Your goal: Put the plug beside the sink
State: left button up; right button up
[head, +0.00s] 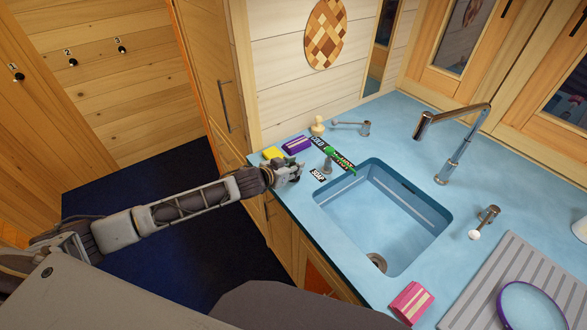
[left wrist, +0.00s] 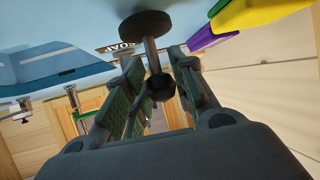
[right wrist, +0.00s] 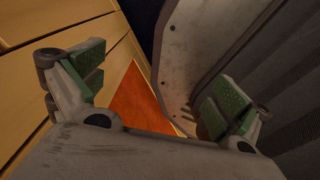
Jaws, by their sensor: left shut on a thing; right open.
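The plug (left wrist: 146,28) is a dark round disc with a thin stem and a rounded knob, seen in the left wrist view. My left gripper (left wrist: 153,92) is shut on its knob end; it also shows in the head view (head: 292,170), low over the counter's left edge. In the head view I cannot pick the plug out clearly, and I cannot tell whether its disc touches the counter. The blue sink (head: 390,215) lies to the right of this gripper, with a round drain (head: 376,262) at the bottom. My right gripper (right wrist: 155,95) is open and empty, beside wooden cabinet fronts.
A yellow sponge (head: 272,152), a purple sponge (head: 297,145), a green object (head: 340,158) and a small black SOAP label (head: 318,174) crowd the left counter. A tap (head: 455,145) stands behind the sink. A pink sponge (head: 411,300) and a ribbed drainer (head: 500,270) are at the front right.

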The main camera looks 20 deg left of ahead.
pick_arm(q)
jog(key=shift+f, duration=0.45)
jog(key=shift+f, duration=0.1)
jog(key=o, duration=1)
jog(key=shift+b+v, duration=0.6)
jog(key=shift+v, duration=5.4)
